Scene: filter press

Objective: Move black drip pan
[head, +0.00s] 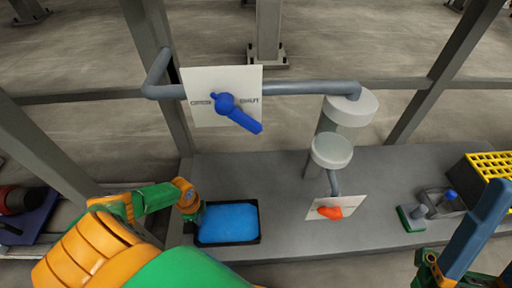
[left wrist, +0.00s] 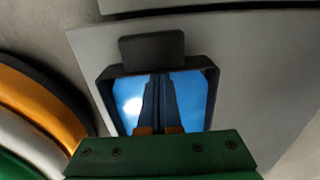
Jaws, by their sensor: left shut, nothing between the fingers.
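The black drip pan (head: 258,240) lies on the grey ledge, filled with blue liquid. In the left wrist view its dark rim (left wrist: 107,95) surrounds the blue surface, with a black tab (left wrist: 151,48) on its far side. My left gripper (head: 200,217) is at the left side of the pan in the head view. In the left wrist view its fingers (left wrist: 160,80) are together, with nothing between them, and overlap the liquid. I cannot tell whether they touch the pan. Part of my right arm shows at the lower right of the head view; its fingers are not visible.
A panel with a blue lever (head: 236,113) stands behind the pan on a grey pipe. A plate with an orange handle (head: 330,212) and two pale round caps are to its right. A yellow grid-topped crate (head: 491,165) is at far right. The ledge between pan and orange handle is clear.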

